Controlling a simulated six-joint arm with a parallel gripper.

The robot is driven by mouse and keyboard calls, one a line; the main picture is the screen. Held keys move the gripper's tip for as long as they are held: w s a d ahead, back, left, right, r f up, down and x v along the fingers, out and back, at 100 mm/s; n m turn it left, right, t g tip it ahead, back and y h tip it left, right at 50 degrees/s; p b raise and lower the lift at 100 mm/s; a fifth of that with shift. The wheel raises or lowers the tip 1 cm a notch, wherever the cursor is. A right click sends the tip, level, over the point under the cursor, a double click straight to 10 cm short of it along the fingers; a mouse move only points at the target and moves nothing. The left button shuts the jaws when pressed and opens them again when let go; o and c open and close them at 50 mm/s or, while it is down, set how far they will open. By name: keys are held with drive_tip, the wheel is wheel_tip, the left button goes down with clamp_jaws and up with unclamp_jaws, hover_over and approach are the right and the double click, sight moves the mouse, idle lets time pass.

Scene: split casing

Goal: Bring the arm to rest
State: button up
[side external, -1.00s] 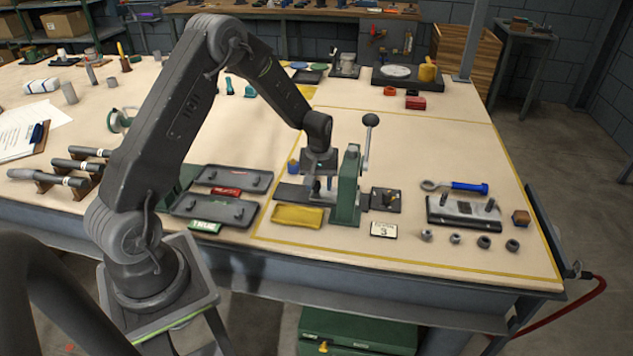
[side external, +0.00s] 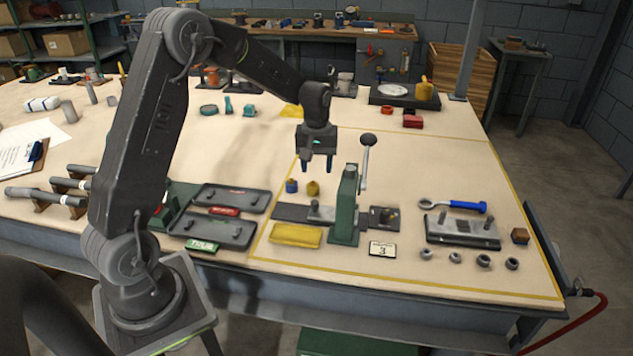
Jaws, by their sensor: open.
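My gripper (side external: 317,168) is open and empty, pointing down. It hangs in the air above the table, above and to the left of the green press (side external: 346,206) with its black ball-topped lever. No part shows between its two dark fingers. My arm reaches up from its base at the lower left and bends over the table.
The table (side external: 400,155) holds two dark trays (side external: 229,198), a yellow pad (side external: 296,235), blue and brass cylinders (side external: 313,187), a dark fixture plate (side external: 462,230), a blue-handled wrench (side external: 462,206) and several small nuts. The tabletop behind the press is mostly clear.

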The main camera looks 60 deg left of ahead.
drive_tip(key=shift+r, duration=1)
drive_tip(key=s+d+r+m+t, duration=0.3)
drive_tip(key=s+d+r+m, duration=0.2)
drive_tip(key=s+d+r, duration=0.6)
drive_tip(key=s+d+r+m+t, duration=0.1)
drive_tip(key=s+d+m, duration=0.2)
drive_tip(key=s, duration=0.3)
drive_tip(key=s+d+r+m+t, duration=0.1)
drive_tip(key=s+d+m, duration=0.1)
drive_tip(key=s, duration=0.4)
drive_tip(key=shift+s+d+m+t, duration=0.3)
drive_tip(key=shift+s+d+m, duration=0.1)
drive_tip(key=shift+d, duration=0.35)
